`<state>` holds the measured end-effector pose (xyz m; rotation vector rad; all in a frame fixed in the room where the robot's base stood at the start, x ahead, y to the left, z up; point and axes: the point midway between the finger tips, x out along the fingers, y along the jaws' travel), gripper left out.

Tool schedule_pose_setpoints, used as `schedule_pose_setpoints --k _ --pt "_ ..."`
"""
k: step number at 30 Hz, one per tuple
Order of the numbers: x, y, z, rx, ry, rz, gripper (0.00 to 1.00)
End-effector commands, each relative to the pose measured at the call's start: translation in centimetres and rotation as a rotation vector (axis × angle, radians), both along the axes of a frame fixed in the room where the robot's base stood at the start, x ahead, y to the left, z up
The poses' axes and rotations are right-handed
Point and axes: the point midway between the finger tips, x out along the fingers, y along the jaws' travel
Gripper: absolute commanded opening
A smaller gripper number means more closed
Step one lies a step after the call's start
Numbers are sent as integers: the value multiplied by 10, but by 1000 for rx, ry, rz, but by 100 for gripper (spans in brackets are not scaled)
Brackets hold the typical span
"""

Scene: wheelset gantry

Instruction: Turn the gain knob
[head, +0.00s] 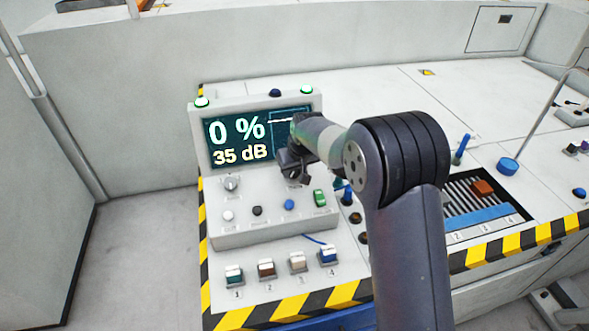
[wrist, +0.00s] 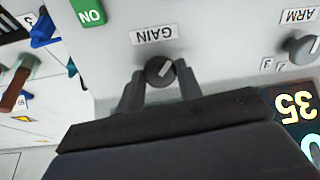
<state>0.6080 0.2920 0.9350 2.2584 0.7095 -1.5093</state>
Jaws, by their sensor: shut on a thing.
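The gain knob (wrist: 160,71) is a dark round knob with a light pointer mark, under the label GAIN in the wrist view. My gripper (wrist: 160,84) is shut on it, with one finger on each side. In the head view my gripper (head: 293,165) is at the right part of the control box (head: 262,231), and my arm hides the knob there. The display (head: 238,140) reads 0 % and 35 dB. Part of the display also shows in the wrist view (wrist: 296,115).
The ARM knob (head: 231,184) is to the left on the panel. A green ON switch (head: 319,198) and several small buttons sit below. Several numbered coloured blocks (head: 297,262) stand in front of the box. A striped grate (head: 470,196) and a blue-based stand (head: 508,166) are to the right.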

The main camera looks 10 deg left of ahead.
Motion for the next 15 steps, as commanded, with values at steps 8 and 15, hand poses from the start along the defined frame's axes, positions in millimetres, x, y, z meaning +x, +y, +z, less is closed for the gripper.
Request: schedule_pose_setpoints --k 8,15 --pt "0 0 -1 24 12 -55 11" --pt "0 0 -1 85 40 -204 11"
